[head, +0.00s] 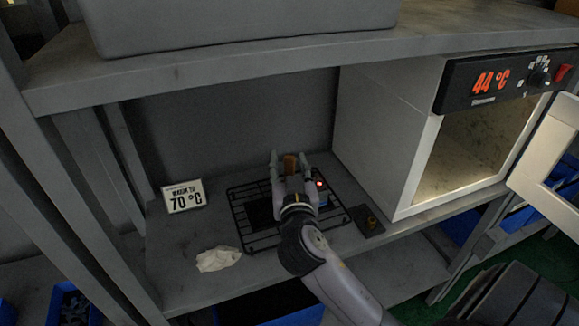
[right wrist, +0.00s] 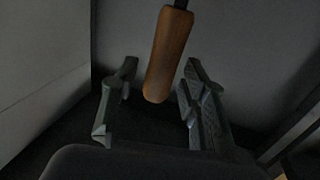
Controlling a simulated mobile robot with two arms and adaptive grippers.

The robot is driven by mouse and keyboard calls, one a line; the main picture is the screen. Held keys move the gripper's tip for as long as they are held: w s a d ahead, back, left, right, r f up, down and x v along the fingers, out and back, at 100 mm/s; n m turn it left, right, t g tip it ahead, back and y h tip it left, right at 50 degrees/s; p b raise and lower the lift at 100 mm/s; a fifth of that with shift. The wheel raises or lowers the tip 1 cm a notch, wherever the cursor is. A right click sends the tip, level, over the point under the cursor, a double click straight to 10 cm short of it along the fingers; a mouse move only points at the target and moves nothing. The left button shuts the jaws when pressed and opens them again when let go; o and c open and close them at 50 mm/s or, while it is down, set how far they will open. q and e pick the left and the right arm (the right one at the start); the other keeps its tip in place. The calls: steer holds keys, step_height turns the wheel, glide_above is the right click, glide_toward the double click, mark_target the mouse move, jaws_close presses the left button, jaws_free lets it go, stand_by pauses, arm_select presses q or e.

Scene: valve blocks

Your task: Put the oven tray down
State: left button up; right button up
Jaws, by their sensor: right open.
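A dark flat piece (head: 258,213), which looks like the oven tray, lies on a black wire rack (head: 240,233) on the shelf, largely hidden under my right arm. My right gripper (head: 290,157) is above the rack with its fingers open. A wooden handle (head: 290,163) stands between the fingers. In the right wrist view the handle (right wrist: 167,58) lies between the two open fingers (right wrist: 155,95), with gaps on both sides and a dark shaft at its upper end. Where the shaft leads is not clear. My left gripper is not in view.
The white oven (head: 385,140) stands at the right, its door (head: 550,165) open, its display reading 44 °C. A "warm to 70 °C" sign (head: 184,196) and a crumpled white cloth (head: 218,259) are left of the rack. A small dark plate (head: 366,220) lies right. An upper shelf (head: 250,70) overhangs.

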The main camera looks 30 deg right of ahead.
steer(key=v, duration=1.2)
